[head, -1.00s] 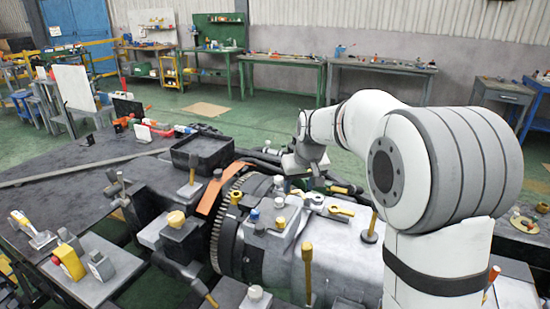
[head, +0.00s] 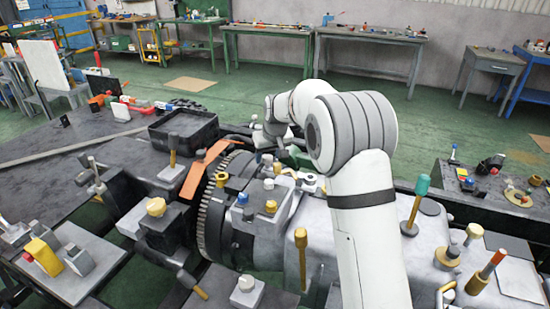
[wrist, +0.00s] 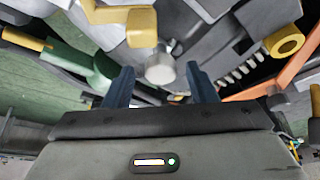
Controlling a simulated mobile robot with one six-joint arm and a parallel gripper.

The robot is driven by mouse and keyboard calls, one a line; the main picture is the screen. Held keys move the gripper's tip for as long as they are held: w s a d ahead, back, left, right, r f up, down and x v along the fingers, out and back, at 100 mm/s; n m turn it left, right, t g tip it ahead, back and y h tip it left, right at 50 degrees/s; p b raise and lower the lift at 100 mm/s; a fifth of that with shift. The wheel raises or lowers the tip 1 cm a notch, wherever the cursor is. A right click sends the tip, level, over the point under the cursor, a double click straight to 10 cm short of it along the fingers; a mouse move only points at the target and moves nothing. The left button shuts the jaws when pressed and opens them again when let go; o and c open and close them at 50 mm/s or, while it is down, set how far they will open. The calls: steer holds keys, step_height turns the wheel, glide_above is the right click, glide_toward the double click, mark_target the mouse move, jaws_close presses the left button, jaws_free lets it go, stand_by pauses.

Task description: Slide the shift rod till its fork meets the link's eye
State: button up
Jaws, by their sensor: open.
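In the wrist view my gripper (wrist: 160,72) shows two dark blue fingers standing apart. A pale grey round knob (wrist: 160,68) appears between their tips; I cannot tell whether they touch it. A yellow angled piece (wrist: 141,26) is just above the knob, and a yellow ring with a hole (wrist: 285,42) is to the upper right. I cannot tell for certain which parts are the shift rod, fork and link's eye. In the head view my arm reaches over the far side of the grey gearbox housing (head: 335,240), and the fingers are too small to make out.
A black tray (head: 184,130) is left of my wrist. A teal-topped lever (head: 416,200) stands right of my arm. In the wrist view a green handle (wrist: 80,62) lies left of the fingers.

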steer(key=shift+a, duration=0.1)
jaws_close()
stand_by(0.5)
